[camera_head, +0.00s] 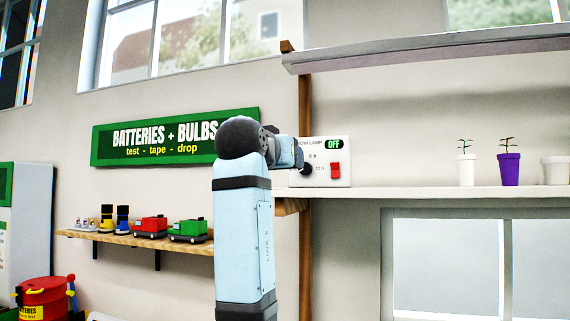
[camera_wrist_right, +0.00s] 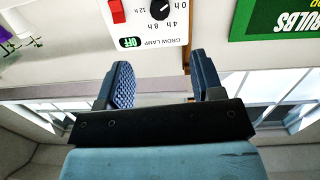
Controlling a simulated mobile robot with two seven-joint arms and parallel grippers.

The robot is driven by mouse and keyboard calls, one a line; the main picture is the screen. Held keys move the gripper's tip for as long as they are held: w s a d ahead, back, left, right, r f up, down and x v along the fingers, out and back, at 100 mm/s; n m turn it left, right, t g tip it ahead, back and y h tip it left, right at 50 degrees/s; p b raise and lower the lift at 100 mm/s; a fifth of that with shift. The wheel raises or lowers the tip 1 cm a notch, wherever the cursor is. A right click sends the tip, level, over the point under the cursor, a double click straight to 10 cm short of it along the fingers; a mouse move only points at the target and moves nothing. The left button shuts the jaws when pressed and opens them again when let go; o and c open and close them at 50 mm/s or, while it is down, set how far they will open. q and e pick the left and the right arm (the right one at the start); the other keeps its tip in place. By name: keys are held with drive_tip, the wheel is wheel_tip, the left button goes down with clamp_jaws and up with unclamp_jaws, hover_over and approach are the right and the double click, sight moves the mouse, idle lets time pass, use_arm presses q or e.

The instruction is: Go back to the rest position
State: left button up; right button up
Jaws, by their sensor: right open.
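My right arm rises through the middle of the head view, and its gripper (camera_head: 297,153) points to the right, in front of the left part of a white grow lamp box (camera_head: 342,167). In the right wrist view the two blue fingers of this gripper (camera_wrist_right: 163,82) stand apart with nothing between them. The box also shows in that view (camera_wrist_right: 150,18), upside down and beyond the fingertips. It has a red switch (camera_head: 336,170), a black dial (camera_head: 306,169) and a green display (camera_head: 334,144) reading OFF. My left gripper is not in view.
The box stands on a white shelf (camera_head: 420,193) with potted plants (camera_head: 509,168) to the right. A lamp hood (camera_head: 430,52) hangs above. A green sign (camera_head: 112,157) and a wooden shelf (camera_head: 190,243) with toy vehicles are left of my arm. A red bin (camera_head: 43,297) stands lower left.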

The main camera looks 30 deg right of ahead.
drive_tip(key=shift+f, duration=0.1)
idle(0.3)
drive_tip(key=w+a+f+n+t+y+p, duration=0.1)
drive_tip(key=w+f+n+y, duration=0.15)
drive_tip(key=f, duration=1.05)
drive_tip(key=w+a+f+n+t+y, duration=0.15)
drive_tip(key=w+f+n, duration=0.25)
drive_tip(key=f, duration=0.8)
drive_tip(key=w+a+f+n+t+y+p, duration=0.1)
drive_tip(key=w+f+n+y, duration=0.15)
drive_tip(key=f, duration=1.05)
drive_tip(key=s+a+f+n+y, duration=0.2)
drive_tip(key=s+f, duration=0.2)
drive_tip(key=f, duration=0.7)
drive_tip(key=s+a+f+n+y, duration=0.2)
drive_tip(key=s+f+y, duration=0.15)
drive_tip(key=f, duration=0.75)
drive_tip(key=s+a+f+g+y, duration=0.1)
drive_tip(key=s+f, duration=0.5)
drive_tip(key=s, duration=0.4)
drive_tip(key=s+a+f+g+y+p, duration=0.1)
drive_tip(key=s+a+f+y, duration=0.1)
drive_tip(key=s+f, duration=0.5)
drive_tip(key=s+a+f+g+y, duration=0.1)
drive_tip(key=s+f, duration=0.5)
drive_tip(key=s, duration=0.8)
drive_tip(key=shift+a+f+y+p, duration=0.15)
drive_tip(key=shift+a+y+p, duration=0.2)
drive_tip(key=shift+a, duration=0.25)
